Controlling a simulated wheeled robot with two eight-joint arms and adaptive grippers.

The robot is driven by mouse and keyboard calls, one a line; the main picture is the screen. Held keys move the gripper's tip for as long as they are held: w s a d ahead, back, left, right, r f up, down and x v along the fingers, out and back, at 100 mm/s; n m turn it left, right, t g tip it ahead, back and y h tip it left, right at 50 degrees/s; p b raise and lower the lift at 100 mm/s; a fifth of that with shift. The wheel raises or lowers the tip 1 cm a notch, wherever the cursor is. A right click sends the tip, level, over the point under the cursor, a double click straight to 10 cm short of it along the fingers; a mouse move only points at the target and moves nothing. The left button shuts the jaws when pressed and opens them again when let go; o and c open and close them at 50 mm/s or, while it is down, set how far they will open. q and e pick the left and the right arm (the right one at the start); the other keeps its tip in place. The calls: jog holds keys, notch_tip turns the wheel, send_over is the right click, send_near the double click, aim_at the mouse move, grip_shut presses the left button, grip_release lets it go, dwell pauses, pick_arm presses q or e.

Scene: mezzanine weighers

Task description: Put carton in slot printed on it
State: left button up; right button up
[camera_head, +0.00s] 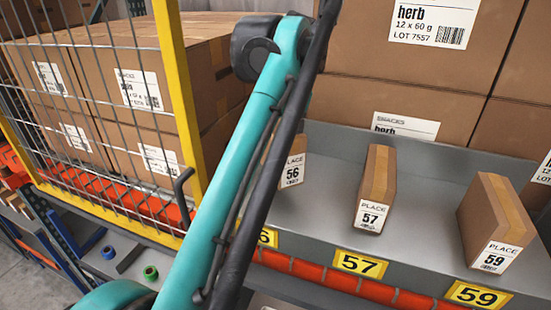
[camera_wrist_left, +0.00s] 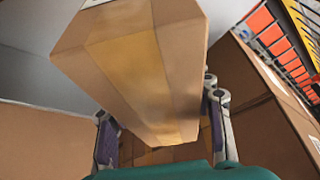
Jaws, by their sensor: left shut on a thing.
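My left gripper (camera_wrist_left: 163,130) is shut on a brown carton (camera_wrist_left: 135,70) with a tan tape strip, in the left wrist view. On the grey shelf (camera_head: 425,185) stand cartons labelled PLACE 56 (camera_head: 291,172), PLACE 57 (camera_head: 374,190) and PLACE 59 (camera_head: 496,222). The first is partly hidden by my arm. Yellow slot tags read 57 (camera_head: 360,264) and 59 (camera_head: 478,296); another (camera_head: 268,238), partly covered, shows a 6.
Large herb boxes (camera_head: 350,50) are stacked behind the shelf. A yellow-framed wire mesh guard (camera_head: 180,100) stands at left, before more stacked boxes. Orange rollers (camera_head: 325,275) run along the shelf front. Bare shelf shows between the standing cartons.

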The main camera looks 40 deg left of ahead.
aim_at(283, 127)
pick_arm(q)
notch_tip(283, 127, down, 4)
jog(key=shift+w+a+f+p, duration=0.1)
jog(key=shift+w+p, duration=0.05)
jog(key=shift+p, duration=0.2)
jog(key=shift+f, duration=0.3)
jog(key=shift+f, duration=0.1)
jog(key=o, duration=1.6)
jog(key=shift+b+v, duration=0.65)
jog(key=shift+v, duration=3.25)
jog(key=shift+f, duration=0.1)
